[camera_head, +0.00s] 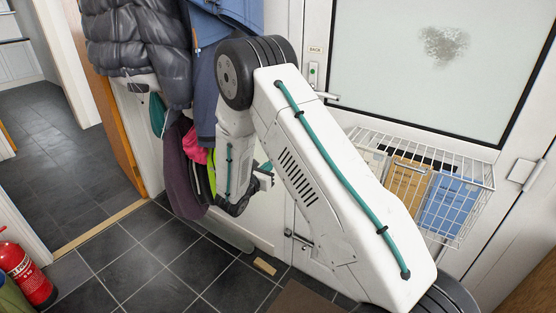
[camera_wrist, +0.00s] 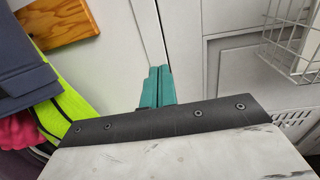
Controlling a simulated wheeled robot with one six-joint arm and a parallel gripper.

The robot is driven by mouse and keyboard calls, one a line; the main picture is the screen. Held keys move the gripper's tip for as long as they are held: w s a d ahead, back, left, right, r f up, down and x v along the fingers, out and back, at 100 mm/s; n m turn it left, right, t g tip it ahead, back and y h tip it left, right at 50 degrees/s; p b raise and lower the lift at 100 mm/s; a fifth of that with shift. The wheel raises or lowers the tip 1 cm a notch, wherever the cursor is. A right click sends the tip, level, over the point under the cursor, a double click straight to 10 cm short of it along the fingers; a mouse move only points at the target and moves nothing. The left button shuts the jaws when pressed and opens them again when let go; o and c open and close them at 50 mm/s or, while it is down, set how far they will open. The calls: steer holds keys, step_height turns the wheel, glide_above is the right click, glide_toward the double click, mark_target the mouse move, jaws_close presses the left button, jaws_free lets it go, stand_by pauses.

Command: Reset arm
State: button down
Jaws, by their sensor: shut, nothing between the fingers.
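My arm reaches across the head view from the lower right, bends at a dark joint and hangs down in front of the coats. My gripper (camera_wrist: 158,80) shows in the wrist view as two green fingers side by side, shut with nothing between them. In the head view my gripper (camera_head: 265,172) is partly hidden by my own arm, near the white door. It is apart from the hanging clothes in the wrist view.
Coats hang at left, with a grey puffer jacket (camera_head: 138,40) and a blue coat (camera_head: 207,85). A wire basket (camera_head: 470,205) holding envelopes is on the white door (camera_head: 318,30). A red fire extinguisher (camera_head: 28,272) stands lower left.

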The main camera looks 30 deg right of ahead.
steer(key=shift+v, duration=0.85)
steer(key=s+d+r+m+g+y, duration=0.15)
steer(key=s+r+m+g, duration=0.4)
steer(key=s, duration=0.55)
steer(key=s+r+m+g+y, duration=0.3)
steer(key=s+m+g, duration=0.4)
steer(key=s+m, duration=0.3)
steer(key=s+a+r+m+t+y, duration=0.2)
steer(key=s+a+r+m+y, duration=0.2)
steer(key=s, duration=0.6)
steer(key=s+a+r+m+t+y, duration=0.3)
steer(key=s+a+r+m+y, duration=0.1)
steer(key=s+a+r+y, duration=0.3)
steer(key=shift+s+a+r, duration=1)
steer(key=shift+s+r, duration=0.9)
steer(key=shift+s, duration=0.25)
